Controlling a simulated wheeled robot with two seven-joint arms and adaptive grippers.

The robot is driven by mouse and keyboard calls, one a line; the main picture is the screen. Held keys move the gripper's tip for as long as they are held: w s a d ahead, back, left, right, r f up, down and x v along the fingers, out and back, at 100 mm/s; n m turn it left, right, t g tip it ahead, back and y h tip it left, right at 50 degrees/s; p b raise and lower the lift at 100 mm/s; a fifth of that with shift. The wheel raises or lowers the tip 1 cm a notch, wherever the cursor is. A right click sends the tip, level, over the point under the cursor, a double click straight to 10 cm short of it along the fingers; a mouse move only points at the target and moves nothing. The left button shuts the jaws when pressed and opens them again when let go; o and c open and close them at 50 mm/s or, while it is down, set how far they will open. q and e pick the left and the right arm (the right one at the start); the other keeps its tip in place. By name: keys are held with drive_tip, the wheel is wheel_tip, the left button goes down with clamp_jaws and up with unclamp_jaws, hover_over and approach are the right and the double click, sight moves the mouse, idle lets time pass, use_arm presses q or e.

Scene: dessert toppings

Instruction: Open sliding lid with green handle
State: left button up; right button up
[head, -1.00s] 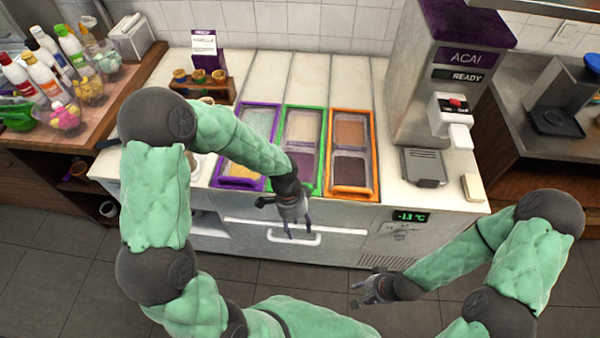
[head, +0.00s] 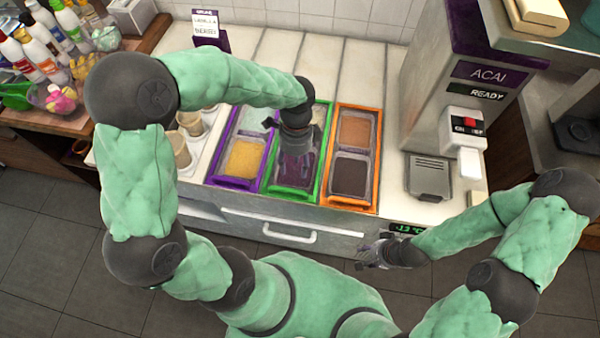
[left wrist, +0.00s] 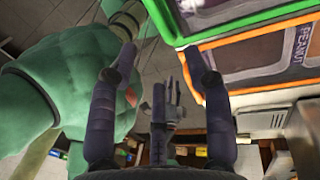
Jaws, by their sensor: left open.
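The green-framed sliding lid (head: 314,168) is the middle one of three side by side on the white counter. Its green front edge (head: 292,196) shows in the head view. My left gripper (head: 297,160) hangs over this lid, fingers pointing down, and hides part of it. In the left wrist view my left gripper (left wrist: 163,56) is open and empty, with the green frame (left wrist: 240,28) beyond the right fingertip; contact cannot be told. My right gripper (head: 362,256) hangs in front of the counter, with no object seen in it; its opening is unclear.
A purple-framed lid (head: 220,180) lies left of the green one and an orange-framed lid (head: 346,200) right of it. The ACAI machine (head: 460,90) stands to the right. Cups (head: 190,124) stand left of the lids; bottles (head: 25,45) stand farther left.

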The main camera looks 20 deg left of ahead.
sight(293, 191)
use_arm(q)
drive_tip(key=f, duration=0.3)
drive_tip(key=s+f+b, duration=0.1)
drive_tip(key=f, duration=0.3)
drive_tip(key=s+f+b, duration=0.1)
drive_tip(key=f, duration=0.2)
drive_tip(key=shift+s+d+f, duration=0.2)
drive_tip(key=shift+d+f, duration=0.05)
drive_tip(key=shift+c, duration=0.3)
clamp_jaws()
